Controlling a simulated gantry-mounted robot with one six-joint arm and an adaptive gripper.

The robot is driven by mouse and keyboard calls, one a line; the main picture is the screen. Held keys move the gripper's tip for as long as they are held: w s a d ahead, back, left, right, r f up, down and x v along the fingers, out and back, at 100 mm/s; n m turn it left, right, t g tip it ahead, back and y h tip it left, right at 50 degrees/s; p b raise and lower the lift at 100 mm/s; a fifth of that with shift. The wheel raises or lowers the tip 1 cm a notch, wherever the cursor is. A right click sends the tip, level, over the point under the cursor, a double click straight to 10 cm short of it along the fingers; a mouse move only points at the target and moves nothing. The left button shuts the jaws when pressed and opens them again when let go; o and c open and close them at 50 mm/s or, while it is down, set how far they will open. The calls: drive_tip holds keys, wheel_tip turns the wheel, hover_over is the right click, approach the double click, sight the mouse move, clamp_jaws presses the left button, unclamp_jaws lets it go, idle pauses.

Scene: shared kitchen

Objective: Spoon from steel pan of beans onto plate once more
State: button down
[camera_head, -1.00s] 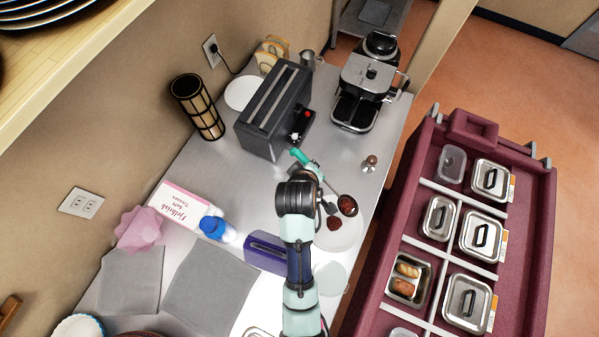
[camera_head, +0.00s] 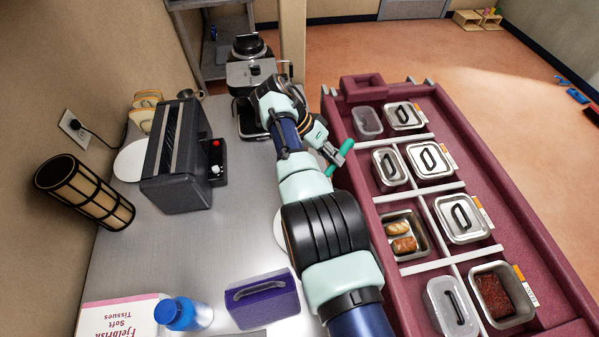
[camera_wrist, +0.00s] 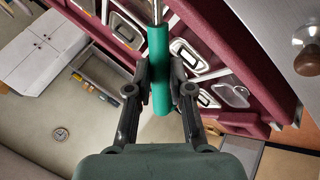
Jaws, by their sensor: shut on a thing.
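My gripper (camera_head: 340,153) is shut on the green handle of the spoon (camera_head: 338,166), over the near-left edge of the maroon cart. In the wrist view the spoon's green handle (camera_wrist: 159,70) stands between both fingers, and its metal shaft leaves the top of the picture. The spoon's bowl cannot be made out. The open steel pan of beans (camera_head: 495,297), with dark red-brown contents, sits in the cart's lower right compartment, well away from my gripper. Only a sliver of the white plate (camera_head: 279,234) shows on the counter; my arm hides the rest and its food.
The maroon cart (camera_head: 361,84) holds several lidded steel pans and an open pan of bread rolls (camera_head: 404,238). On the counter are a toaster (camera_head: 178,160), a coffee machine (camera_head: 250,75), a purple lidded container (camera_head: 262,300) and a blue-capped bottle (camera_head: 183,314).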

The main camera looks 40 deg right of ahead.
drive_tip(key=shift+s+d+m+y, duration=0.3)
drive_tip(key=shift+s+d+m, duration=0.05)
drive_tip(key=shift+s+m, duration=0.15)
drive_tip(key=s+f+b, duration=0.1)
drive_tip(key=s+d+f+m+y+b, duration=0.1)
drive_tip(key=s+d+f+m+b, duration=0.1)
drive_tip(key=f, duration=0.1)
drive_tip(key=shift+s+g+b, duration=0.1)
drive_tip(key=shift+g+b, duration=0.25)
drive_tip(key=shift+g, duration=0.05)
drive_tip(key=p, duration=0.7)
drive_tip(key=shift+s+a+t, duration=0.2)
drive_tip(key=shift+s+t, duration=0.05)
drive_tip(key=shift+t, duration=0.15)
drive_tip(key=t+p, duration=0.1)
drive_tip(key=p, duration=0.5)
drive_tip(key=shift+s, duration=0.15)
drive_tip(key=t+p, duration=0.1)
drive_tip(key=p, duration=0.5)
drive_tip(key=shift+s+t, duration=0.25)
drive_tip(key=shift+t, duration=0.15)
